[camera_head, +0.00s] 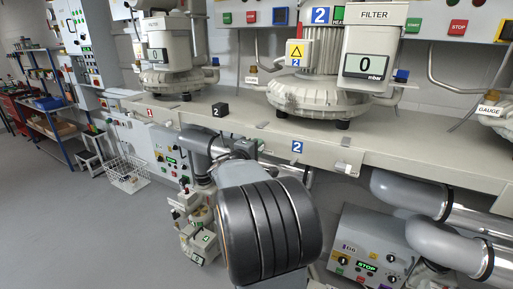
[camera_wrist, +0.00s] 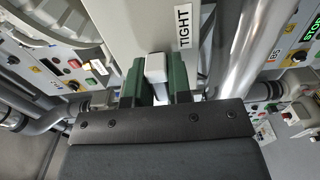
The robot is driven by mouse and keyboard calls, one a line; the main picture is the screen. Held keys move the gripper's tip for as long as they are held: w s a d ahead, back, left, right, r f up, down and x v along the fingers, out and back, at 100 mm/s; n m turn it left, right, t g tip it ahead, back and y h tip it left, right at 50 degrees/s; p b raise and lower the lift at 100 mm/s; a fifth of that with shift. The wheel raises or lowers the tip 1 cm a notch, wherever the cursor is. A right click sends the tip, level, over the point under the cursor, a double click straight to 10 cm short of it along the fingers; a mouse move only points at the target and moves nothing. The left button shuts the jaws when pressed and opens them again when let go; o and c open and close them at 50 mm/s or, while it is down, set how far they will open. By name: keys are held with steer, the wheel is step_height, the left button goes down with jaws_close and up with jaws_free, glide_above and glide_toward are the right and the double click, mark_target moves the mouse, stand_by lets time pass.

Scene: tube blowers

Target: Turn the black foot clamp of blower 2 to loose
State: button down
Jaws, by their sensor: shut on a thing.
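Blower 2 (camera_head: 306,93) stands on the bench in the head view, with the filter housing and a display reading 0 at its right. In the wrist view my gripper (camera_wrist: 156,75) has its green fingers shut on a pale grey, upright block or handle (camera_wrist: 155,66). A TIGHT label (camera_wrist: 184,27) is on the light panel just beyond and to the right of it. I cannot tell whether the held piece belongs to the black foot clamp. My arm hides the fingers in the head view.
The bench (camera_head: 400,158) runs across the head view with a blue 2 plate on its front. Thick grey pipes (camera_head: 450,240) and a control box (camera_head: 365,250) lie below it at the right. Another blower (camera_head: 170,75) stands left. Open floor lies at the left.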

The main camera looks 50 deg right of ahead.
steer(key=n+b, duration=0.2)
steer(key=n, duration=0.6)
steer(key=shift+w+r+n+b, duration=0.1)
steer(key=shift+r+n+b, duration=0.2)
steer(key=shift+b, duration=0.1)
steer(key=n+p, duration=0.1)
steer(key=n, duration=0.4)
steer(key=shift+w+r, duration=0.1)
steer(key=shift+w, duration=0.05)
steer(key=shift+w+a+n+p, duration=0.15)
steer(key=shift+n+p, duration=0.6)
steer(key=shift+n, duration=1.35)
steer(key=c, duration=1.2)
jaws_free()
steer(key=shift+o, duration=0.6)
